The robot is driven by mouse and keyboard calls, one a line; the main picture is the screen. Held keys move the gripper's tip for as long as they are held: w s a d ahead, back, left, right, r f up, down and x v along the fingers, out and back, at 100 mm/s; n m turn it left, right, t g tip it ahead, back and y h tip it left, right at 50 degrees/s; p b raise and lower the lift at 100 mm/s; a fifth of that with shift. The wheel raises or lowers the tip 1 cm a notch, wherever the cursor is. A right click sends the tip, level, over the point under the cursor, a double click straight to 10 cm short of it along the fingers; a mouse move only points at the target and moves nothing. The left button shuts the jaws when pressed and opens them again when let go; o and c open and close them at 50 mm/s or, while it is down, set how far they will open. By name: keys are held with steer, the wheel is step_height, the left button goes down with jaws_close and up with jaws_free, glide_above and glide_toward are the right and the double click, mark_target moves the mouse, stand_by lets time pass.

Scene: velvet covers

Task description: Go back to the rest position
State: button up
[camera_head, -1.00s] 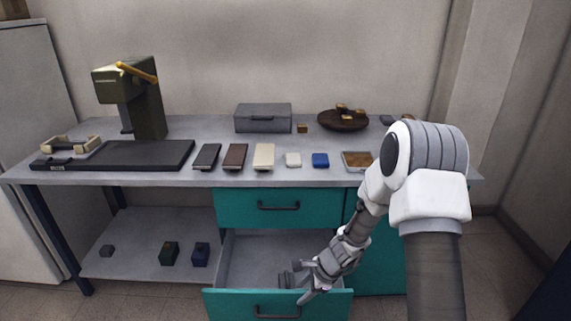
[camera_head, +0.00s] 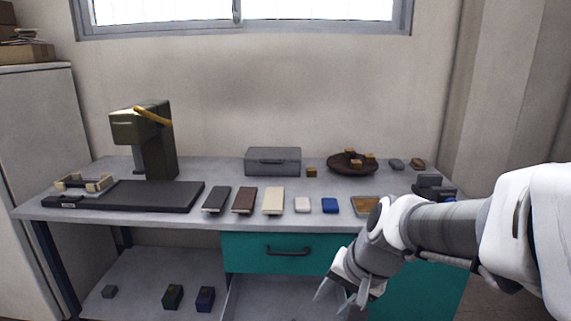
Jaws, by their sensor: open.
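My gripper (camera_head: 340,296) is open, with its fingers spread and pointing down. No object shows between the fingers. It is in front of the workbench (camera_head: 300,217), at the lower right of the teal drawer front (camera_head: 283,253) and above the open lower drawer (camera_head: 275,300). My arm reaches in from the right edge and hides part of the bench's right end. The front of the lower drawer is out of the picture.
On the bench stand a green press (camera_head: 150,140), a black mat (camera_head: 150,196), a grey box (camera_head: 273,161), a brown bowl with small cubes (camera_head: 340,166), and a front row of flat pieces (camera_head: 273,200). Blocks (camera_head: 205,298) lie on the lower shelf (camera_head: 140,285).

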steer(key=s+d+r+n+t+h, duration=0.1)
steer(key=s+d+r+n, duration=0.2)
steer(key=s, duration=0.3)
steer(key=s+d+r+n+t+h, duration=0.1)
steer(key=s+d+r+n+h, duration=0.15)
steer(key=s, duration=0.35)
step_height(320, 180, up, 17)
steer(key=p, duration=1.6)
steer(key=shift+s+y, duration=0.2)
steer(key=shift+y, duration=0.15)
